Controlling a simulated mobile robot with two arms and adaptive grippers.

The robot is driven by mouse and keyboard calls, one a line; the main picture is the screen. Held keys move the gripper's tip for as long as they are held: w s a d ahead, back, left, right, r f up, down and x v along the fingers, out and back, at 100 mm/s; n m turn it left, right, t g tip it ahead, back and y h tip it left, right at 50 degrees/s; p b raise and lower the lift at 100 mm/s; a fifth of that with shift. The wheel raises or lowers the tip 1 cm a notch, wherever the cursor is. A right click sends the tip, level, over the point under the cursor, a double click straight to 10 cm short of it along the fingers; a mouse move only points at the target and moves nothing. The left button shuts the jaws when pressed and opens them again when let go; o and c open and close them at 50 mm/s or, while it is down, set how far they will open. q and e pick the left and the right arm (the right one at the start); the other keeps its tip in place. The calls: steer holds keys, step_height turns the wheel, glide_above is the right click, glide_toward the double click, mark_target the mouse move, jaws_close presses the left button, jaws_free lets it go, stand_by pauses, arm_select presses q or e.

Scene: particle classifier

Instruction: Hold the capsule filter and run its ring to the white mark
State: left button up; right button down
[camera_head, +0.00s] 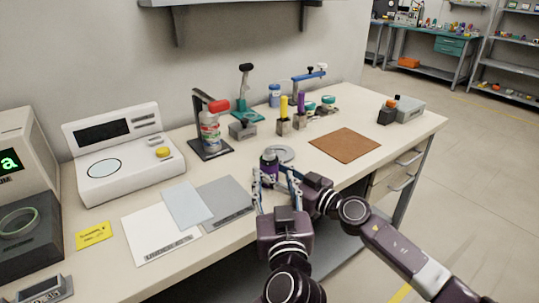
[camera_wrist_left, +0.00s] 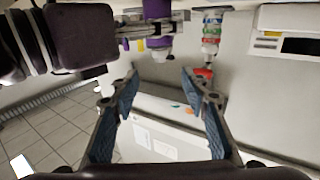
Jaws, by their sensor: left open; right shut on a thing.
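The capsule filter (camera_head: 269,160) has a dark purple body and shows above the near edge of the bench. In the left wrist view, the filter (camera_wrist_left: 157,12) is at the top middle, with a pale, narrower end below the purple part. My right gripper (camera_wrist_left: 165,30) comes in from the left of that view and is shut on the filter. My left gripper (camera_wrist_left: 160,82) is open and empty, its two fingers apart and short of the filter. I cannot make out the ring or the white mark at this size.
A bottle (camera_head: 210,130) on a dark stand, grey (camera_head: 225,200) and white sheets (camera_head: 158,230) and a white instrument (camera_head: 120,165) are to the left. A brown mat (camera_head: 345,145) lies right, with bare bench around it.

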mark_target(269, 154)
arm_select(q)
steer(key=w, duration=0.7)
steer(key=w+a, duration=0.1)
steer(key=w, duration=0.3)
steer(key=shift+w+a, duration=0.1)
steer(key=shift+w, duration=0.1)
steer(key=shift+c, duration=0.7)
jaws_close()
